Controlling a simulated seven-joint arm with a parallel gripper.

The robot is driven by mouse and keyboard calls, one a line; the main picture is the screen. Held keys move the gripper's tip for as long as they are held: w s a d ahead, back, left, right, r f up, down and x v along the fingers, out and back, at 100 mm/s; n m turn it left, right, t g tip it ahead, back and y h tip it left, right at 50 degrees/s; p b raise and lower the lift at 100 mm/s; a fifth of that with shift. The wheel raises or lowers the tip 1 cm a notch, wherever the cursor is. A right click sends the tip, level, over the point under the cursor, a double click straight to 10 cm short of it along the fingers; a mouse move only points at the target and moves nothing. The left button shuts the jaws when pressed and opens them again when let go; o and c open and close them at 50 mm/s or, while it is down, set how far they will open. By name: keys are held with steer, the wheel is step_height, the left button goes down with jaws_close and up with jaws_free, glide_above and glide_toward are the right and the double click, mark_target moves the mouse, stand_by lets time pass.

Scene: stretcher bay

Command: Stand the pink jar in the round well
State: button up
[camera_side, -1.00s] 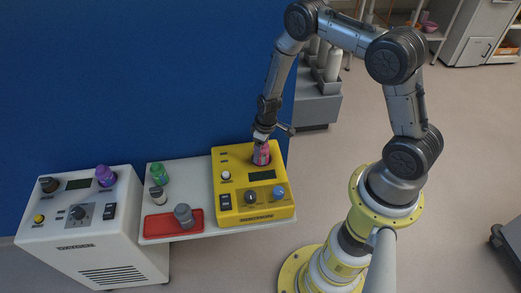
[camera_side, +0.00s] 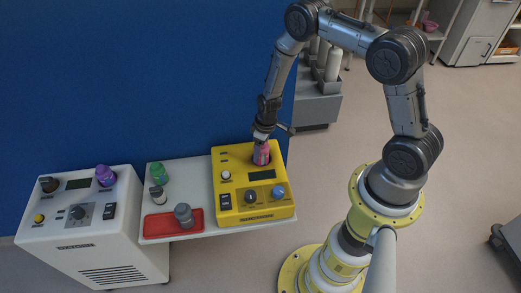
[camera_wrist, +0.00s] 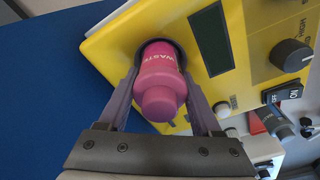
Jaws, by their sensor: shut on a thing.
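The pink jar (camera_wrist: 160,80) is between the two fingers of my gripper (camera_wrist: 165,100) in the wrist view, with "WASTE" lettering on its side. In the side view the jar (camera_side: 261,154) is upright at the back right of the yellow device (camera_side: 235,190), with my gripper (camera_side: 262,138) above it and shut on it. A dark round rim, the round well (camera_wrist: 178,46), shows around the jar's far end in the wrist view. The jar appears to be in the well, but how deep its base sits is hidden.
The yellow device has a screen (camera_side: 262,175), a black knob (camera_side: 250,196) and a blue knob (camera_side: 278,192) near the jar. To its left are a green-topped jar (camera_side: 157,172), a red tray (camera_side: 160,223) with a grey jar (camera_side: 184,214), and a white machine with a purple jar (camera_side: 105,174).

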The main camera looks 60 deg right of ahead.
steer(key=shift+f, duration=0.6)
steer(key=o, duration=1.2)
steer(key=shift+c, duration=0.2)
steer(key=shift+s+d+r, duration=0.1)
steer(key=shift+s+r, duration=0.1)
steer(key=shift+r, duration=1.6)
steer(key=shift+s+r, duration=0.25)
steer(key=shift+r, duration=1.6)
steer(key=shift+s+d+r, duration=0.1)
steer(key=shift+s+r, duration=0.1)
steer(key=shift+r, duration=1.6)
